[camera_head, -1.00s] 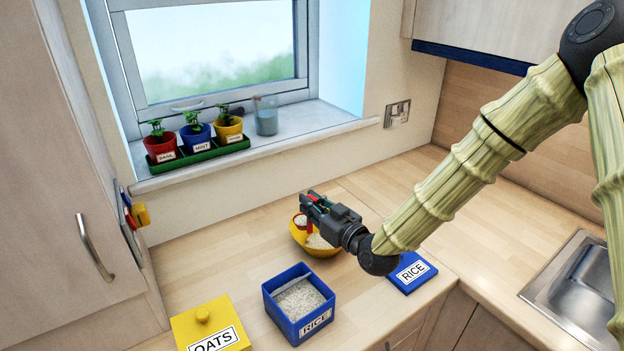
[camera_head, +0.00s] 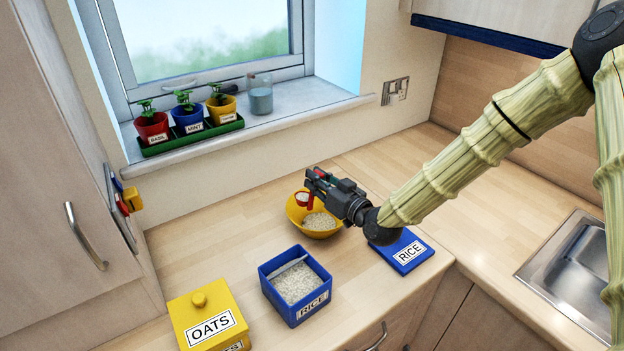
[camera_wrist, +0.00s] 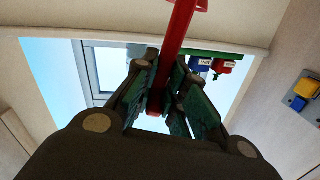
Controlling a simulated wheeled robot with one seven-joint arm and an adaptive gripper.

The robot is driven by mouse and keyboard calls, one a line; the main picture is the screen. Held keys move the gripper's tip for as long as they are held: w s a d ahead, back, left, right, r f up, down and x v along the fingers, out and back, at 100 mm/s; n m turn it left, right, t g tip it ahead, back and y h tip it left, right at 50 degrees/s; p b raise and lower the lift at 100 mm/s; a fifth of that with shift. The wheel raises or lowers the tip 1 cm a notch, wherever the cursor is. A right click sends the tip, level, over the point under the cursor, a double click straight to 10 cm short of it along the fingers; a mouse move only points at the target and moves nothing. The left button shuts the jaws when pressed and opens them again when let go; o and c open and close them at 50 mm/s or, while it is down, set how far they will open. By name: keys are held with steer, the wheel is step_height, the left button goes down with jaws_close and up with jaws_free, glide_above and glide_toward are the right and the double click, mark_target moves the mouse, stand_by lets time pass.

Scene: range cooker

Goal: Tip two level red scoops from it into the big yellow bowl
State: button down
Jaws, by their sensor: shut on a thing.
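My gripper (camera_head: 317,180) is shut on the handle of the red scoop (camera_head: 303,198), which also shows between the fingers in the wrist view (camera_wrist: 178,45). The scoop is over the left part of the big yellow bowl (camera_head: 318,232), and white grains show in its cup. A heap of rice lies in the bowl. The open blue rice box (camera_head: 293,312), labelled RICE, stands in front of the bowl and holds rice. A pale bar lies across the box near its back left. Its blue lid (camera_head: 408,250) lies flat on the counter at right.
A yellow OATS box (camera_head: 205,315) with its lid on stands left of the rice box. A sink (camera_head: 570,280) is at right. Potted herbs in a green tray (camera_head: 190,136) and a glass jar (camera_head: 260,95) stand on the sill. The counter left of the bowl is clear.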

steer(key=shift+s+d+r+m, duration=0.3)
steer(key=shift+s+d, duration=0.1)
steer(key=shift+d, duration=0.3)
steer(key=w+d+f+m, duration=0.1)
steer(key=m, duration=0.1)
steer(key=w+d+f+m, duration=0.1)
steer(key=w+d+m, duration=0.1)
steer(key=shift+f+b, duration=0.3)
stand_by(0.8)
